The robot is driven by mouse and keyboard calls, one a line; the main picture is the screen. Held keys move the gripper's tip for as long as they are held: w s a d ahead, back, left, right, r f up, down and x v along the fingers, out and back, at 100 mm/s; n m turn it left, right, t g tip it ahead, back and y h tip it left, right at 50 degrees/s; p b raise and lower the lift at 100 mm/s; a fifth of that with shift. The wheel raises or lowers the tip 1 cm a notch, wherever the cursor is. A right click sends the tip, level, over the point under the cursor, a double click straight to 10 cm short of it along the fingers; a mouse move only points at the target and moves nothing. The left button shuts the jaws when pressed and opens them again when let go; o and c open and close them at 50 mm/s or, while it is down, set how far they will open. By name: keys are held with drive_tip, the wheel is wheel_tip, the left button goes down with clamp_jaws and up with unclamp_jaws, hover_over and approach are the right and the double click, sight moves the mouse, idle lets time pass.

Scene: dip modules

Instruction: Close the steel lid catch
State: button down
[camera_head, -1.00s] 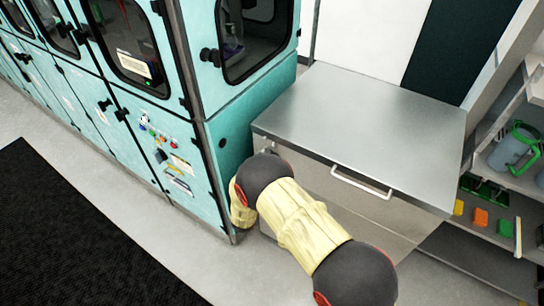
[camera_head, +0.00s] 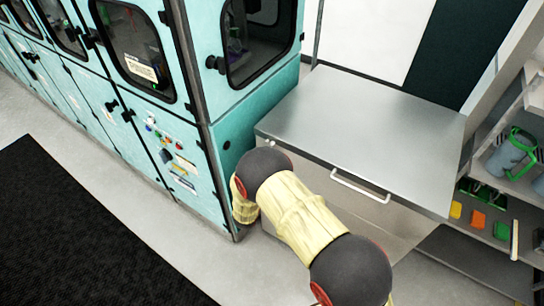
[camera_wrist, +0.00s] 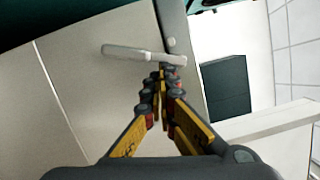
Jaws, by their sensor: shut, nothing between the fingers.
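The steel lid (camera_head: 372,112) lies flat on top of the steel chest (camera_head: 345,212), with a pale handle (camera_head: 361,186) along its front edge. In the wrist view, a pale grey lever (camera_wrist: 135,53), which looks like the catch, sticks out across the chest's front face beside the lid edge (camera_wrist: 178,30). My gripper (camera_wrist: 164,72) is shut and empty, its fingertips at the lever's end near the lid edge. I cannot tell whether they touch it. In the head view, my arm hides the gripper.
A teal cabinet row (camera_head: 225,125) stands close to the chest's left side. Open shelves (camera_head: 500,215) with a grey-green jug (camera_head: 508,155) and small coloured bins stand to the right. A black mat (camera_head: 70,235) lies on the open floor at left.

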drive_tip(key=shift+w+a+r+n+p, duration=0.15)
drive_tip(key=shift+r+n+p, duration=0.2)
drive_tip(key=shift+n+p, duration=0.3)
drive_tip(key=shift+w+a+r+p, duration=0.15)
drive_tip(key=shift+a+r+p, duration=0.1)
drive_tip(key=shift+p, duration=0.1)
idle(1.1)
